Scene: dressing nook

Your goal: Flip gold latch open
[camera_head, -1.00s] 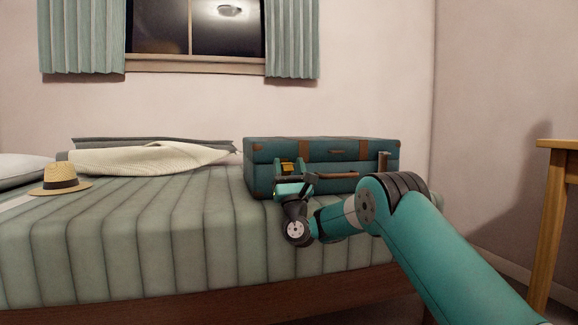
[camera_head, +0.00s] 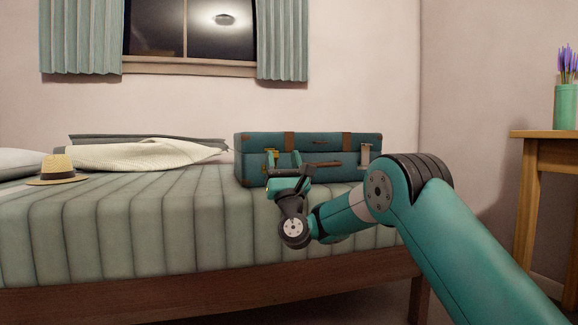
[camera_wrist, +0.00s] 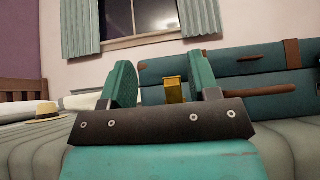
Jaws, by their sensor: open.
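A teal suitcase (camera_head: 345,143) with brown straps lies closed on the bed. Its gold latch (camera_head: 271,157) is at the left of the front face, partly behind my fingers; it also shows clearly in the wrist view (camera_wrist: 173,90). My gripper (camera_head: 284,161) is open and empty in front of the latch. In the wrist view my teal fingers (camera_wrist: 163,80) stand on either side of the latch, which appears nearer the right finger. I see no contact, and the gap in depth is hard to tell. A pale metal latch plate (camera_head: 365,155) shows at the suitcase's right.
The striped bed (camera_head: 130,225) fills the front. A straw hat (camera_head: 58,168) and a cream blanket (camera_head: 150,156) lie to the left. A wooden table (camera_head: 535,134) with a green vase (camera_head: 566,106) stands at right. A brown handle (camera_head: 315,165) juts from the suitcase front.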

